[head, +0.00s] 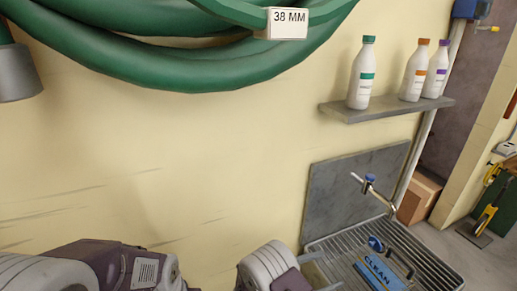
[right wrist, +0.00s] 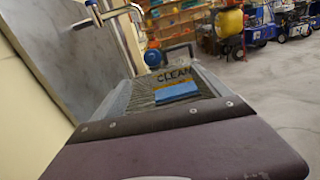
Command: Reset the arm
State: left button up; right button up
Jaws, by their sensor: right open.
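My right gripper (head: 325,271) is at the bottom of the head view, left of the metal drain grate (head: 428,255). Its two grey fingers stand apart, with nothing seen held between them. In the right wrist view its purple body fills the bottom, and the open fingers (right wrist: 160,85) point toward the grate. A blue and yellow plate marked CLEAN (head: 378,272) lies on the grate, and it also shows in the right wrist view (right wrist: 175,92). Purple and white links of mine fill the head view's lower left. My left gripper is not seen.
A tap (head: 372,188) projects over the grate from a grey panel (head: 335,195). A blue round part (head: 376,243) and a dark handle (head: 401,264) are at the grate. A shelf (head: 385,109) holds three bottles. A green hose (head: 190,75) hangs on the wall.

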jog(key=d+r+m+g+p, duration=0.35)
jog(key=d+r, duration=0.25)
jog(key=r, duration=0.4)
jog(key=s+d+r+m+g+y+p, duration=0.3)
jog(key=s+r+m+y, duration=0.1)
jog(key=s, duration=0.2)
jog(key=s+d+r+m+g+y+p, duration=0.2)
jog(key=s+d+r+m+g+y, duration=0.1)
jog(key=s+m, duration=0.25)
jog(key=s+a+m+t+y+p, duration=0.1)
jog(key=s+a+m+y+p, duration=0.1)
jog(key=s+a+m+y, duration=0.35)
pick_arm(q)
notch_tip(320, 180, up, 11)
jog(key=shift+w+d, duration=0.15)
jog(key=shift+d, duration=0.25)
pick_arm(e)
jog(key=w+a+f+m+t+y, duration=0.2)
jog(key=a+f+m+t+y, duration=0.1)
jog(key=a, duration=0.4)
jog(key=shift+w+a+f+t+y, duration=0.4)
jog(key=shift+f+y, duration=0.2)
jog(key=shift+y, duration=0.25)
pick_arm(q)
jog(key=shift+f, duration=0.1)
pick_arm(e)
jog(key=shift+s, duration=0.1)
